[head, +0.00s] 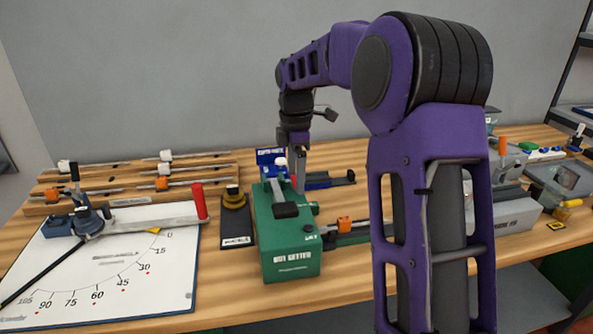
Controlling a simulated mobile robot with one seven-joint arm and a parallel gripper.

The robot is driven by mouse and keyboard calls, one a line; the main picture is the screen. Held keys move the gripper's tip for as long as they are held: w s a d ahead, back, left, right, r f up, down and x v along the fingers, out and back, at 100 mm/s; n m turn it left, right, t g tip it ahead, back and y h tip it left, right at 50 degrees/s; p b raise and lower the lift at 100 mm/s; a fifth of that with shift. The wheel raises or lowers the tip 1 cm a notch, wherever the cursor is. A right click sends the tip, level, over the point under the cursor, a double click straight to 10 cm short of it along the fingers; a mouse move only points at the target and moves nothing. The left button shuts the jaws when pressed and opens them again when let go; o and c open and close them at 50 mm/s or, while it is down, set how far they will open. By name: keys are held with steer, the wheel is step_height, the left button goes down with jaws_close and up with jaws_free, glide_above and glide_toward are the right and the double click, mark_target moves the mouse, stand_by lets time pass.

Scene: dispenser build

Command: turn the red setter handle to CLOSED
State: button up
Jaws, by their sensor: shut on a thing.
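The green setter box (292,262), with white lettering on its front, stands on the bench in the middle of the head view. A small part of its red handle (294,183) shows at the back right of its top, just below my gripper. My gripper (299,168) points down there and is shut on the red handle. The fingertips are small and partly hidden, so the exact grasp is hard to see. A white-tipped lever (281,165) and a black block (285,210) are on the box top. I cannot read a CLOSED mark from here.
A white angle board (130,270) with a red-ended lever (200,201) lies at left. Rods on wooden racks (90,200) lie behind. My arm hides much of the right bench.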

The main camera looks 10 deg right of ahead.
mark_target(295, 181)
steer(key=shift+a+m, duration=0.1)
steer(key=shift+m, duration=0.4)
steer(key=o, duration=1.2)
steer(key=shift+o, duration=0.2)
step_height(295, 181, up, 18)
steer(key=p, duration=0.3)
steer(key=shift+f+p, duration=0.25)
steer(key=shift+p, duration=0.05)
